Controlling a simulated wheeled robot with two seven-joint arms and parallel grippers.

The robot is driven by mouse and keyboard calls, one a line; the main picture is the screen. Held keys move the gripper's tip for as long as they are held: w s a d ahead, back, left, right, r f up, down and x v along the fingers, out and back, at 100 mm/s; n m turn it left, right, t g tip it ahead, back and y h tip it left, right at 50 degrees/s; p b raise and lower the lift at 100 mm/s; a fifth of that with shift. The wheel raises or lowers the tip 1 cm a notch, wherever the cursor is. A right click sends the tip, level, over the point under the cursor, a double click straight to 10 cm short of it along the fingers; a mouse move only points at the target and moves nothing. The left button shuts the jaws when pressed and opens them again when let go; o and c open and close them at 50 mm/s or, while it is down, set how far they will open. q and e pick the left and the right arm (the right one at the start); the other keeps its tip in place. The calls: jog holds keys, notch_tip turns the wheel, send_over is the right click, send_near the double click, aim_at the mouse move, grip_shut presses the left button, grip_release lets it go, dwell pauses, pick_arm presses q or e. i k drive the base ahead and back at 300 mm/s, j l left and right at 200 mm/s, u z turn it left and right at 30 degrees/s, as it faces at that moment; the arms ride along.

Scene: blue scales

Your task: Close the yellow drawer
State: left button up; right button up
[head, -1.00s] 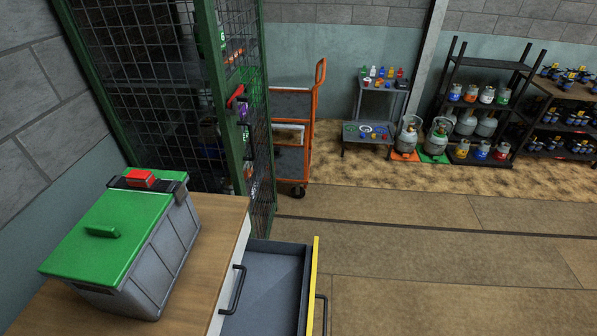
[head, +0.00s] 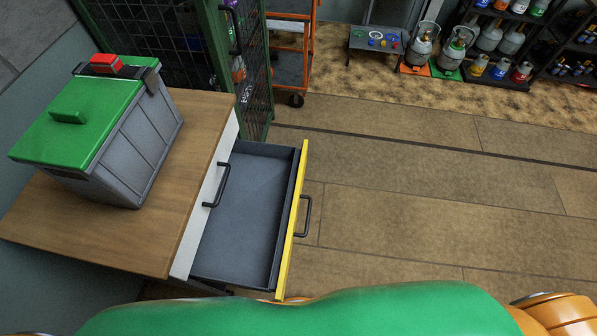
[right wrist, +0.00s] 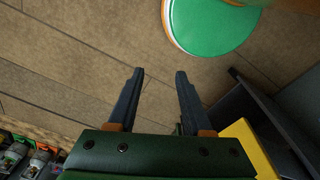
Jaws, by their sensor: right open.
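The yellow drawer (head: 294,218) is pulled out from the wood-topped cabinet (head: 176,215). Its grey tray is empty, and a dark bar handle (head: 304,216) is on its yellow front. In the right wrist view the yellow front (right wrist: 248,147) shows at the lower right, beside my right gripper (right wrist: 160,73). That gripper is open, with two dark fingers apart and nothing between them over the floor. My left gripper is in neither current view. In the head view neither gripper shows.
A grey box with a green lid (head: 90,125) and a red latch stands on the cabinet top. A green mesh cage (head: 255,75) and an orange trolley (head: 290,55) stand behind. Gas cylinders (head: 420,48) and shelves line the back. The floor right of the drawer is clear.

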aim_at(246, 241)
jog(key=l+u, duration=0.3)
jog(key=l, duration=0.15)
jog(key=k+l+u, duration=0.25)
jog(key=l, duration=0.15)
jog(key=i+j+u, duration=0.15)
jog(key=i, duration=0.35)
